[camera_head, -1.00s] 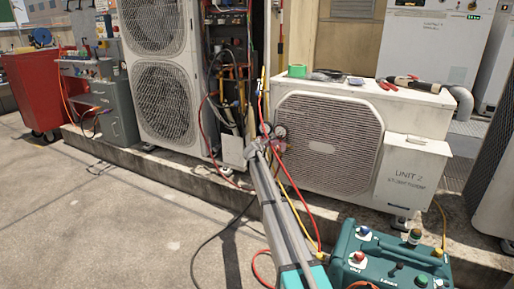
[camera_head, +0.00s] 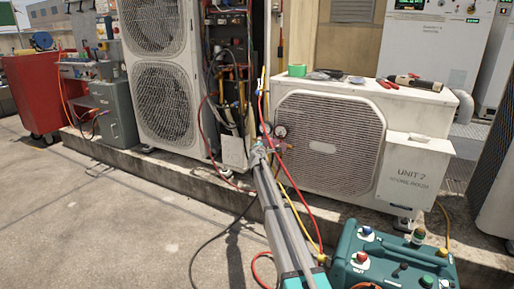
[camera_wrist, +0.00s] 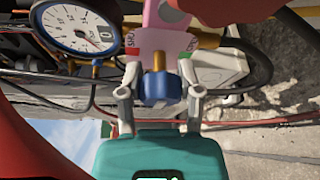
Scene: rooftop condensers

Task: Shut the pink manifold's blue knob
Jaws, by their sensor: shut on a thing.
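The pink manifold (camera_wrist: 160,36) is at the top middle of the wrist view. It carries a red label on the left and a green label on the right of its valve. Its blue knob (camera_wrist: 159,88) sits on a brass stem just below the pink body. My gripper (camera_wrist: 160,94) has one grey finger on each side of the blue knob and is shut on it. In the head view my gripper (camera_head: 258,154) is at the manifold beside the gauges, and the knob is too small to make out there.
A round gauge (camera_wrist: 76,27) is close to the left of my gripper. A red hose (camera_head: 305,195) and a yellow hose hang beside my arm. The white Unit 2 condenser (camera_head: 330,145) stands right behind. A teal machine (camera_head: 395,262) sits at front right. Concrete at left is clear.

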